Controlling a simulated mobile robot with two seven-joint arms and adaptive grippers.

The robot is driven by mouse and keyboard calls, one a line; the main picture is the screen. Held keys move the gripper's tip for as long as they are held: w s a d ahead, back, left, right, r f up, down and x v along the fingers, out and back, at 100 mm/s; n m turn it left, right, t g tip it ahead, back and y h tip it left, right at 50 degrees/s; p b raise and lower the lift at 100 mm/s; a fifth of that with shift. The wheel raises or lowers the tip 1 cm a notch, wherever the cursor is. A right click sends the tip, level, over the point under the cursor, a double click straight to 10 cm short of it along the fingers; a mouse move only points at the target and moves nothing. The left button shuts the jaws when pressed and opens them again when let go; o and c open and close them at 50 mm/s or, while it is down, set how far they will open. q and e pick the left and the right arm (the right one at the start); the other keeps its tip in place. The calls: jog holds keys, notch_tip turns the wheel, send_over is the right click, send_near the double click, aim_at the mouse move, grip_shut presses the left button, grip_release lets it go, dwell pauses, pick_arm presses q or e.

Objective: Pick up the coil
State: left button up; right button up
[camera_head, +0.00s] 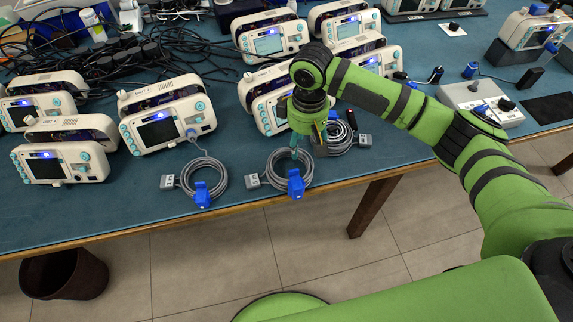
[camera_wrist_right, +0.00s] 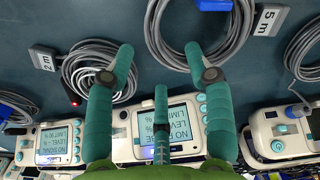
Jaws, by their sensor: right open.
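Three grey cable coils lie along the front of the table: a left coil (camera_head: 222,178), a middle coil (camera_head: 306,172) and a right coil (camera_head: 345,137). The left and middle coils show blue plugs. My right gripper (camera_head: 308,146) is open and empty, above the far side of the middle coil. In the right wrist view its spread green fingers (camera_wrist_right: 160,68) overlap the edge of the middle coil (camera_wrist_right: 155,40), tagged "5 m". The coil tagged "2 m" (camera_wrist_right: 72,82) lies to the left there. Contact cannot be told. My left gripper is out of view.
Several white monitors, one at the left (camera_head: 165,118), stand behind the coils on the blue-green table (camera_head: 110,215). Black cables (camera_head: 125,60) fill the back left. A grey box with knobs (camera_head: 480,103) stands right. A dark bin (camera_head: 65,272) is on the floor.

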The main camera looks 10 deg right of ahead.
aim_at(304, 151)
notch_tip(304, 151, down, 2)
jog(key=shift+d+f, duration=0.1)
jog(key=shift+f, duration=0.05)
jog(key=shift+w+f+p, duration=0.2)
jog(key=shift+f+p, duration=0.1)
jog(key=shift+f, duration=1)
grip_shut()
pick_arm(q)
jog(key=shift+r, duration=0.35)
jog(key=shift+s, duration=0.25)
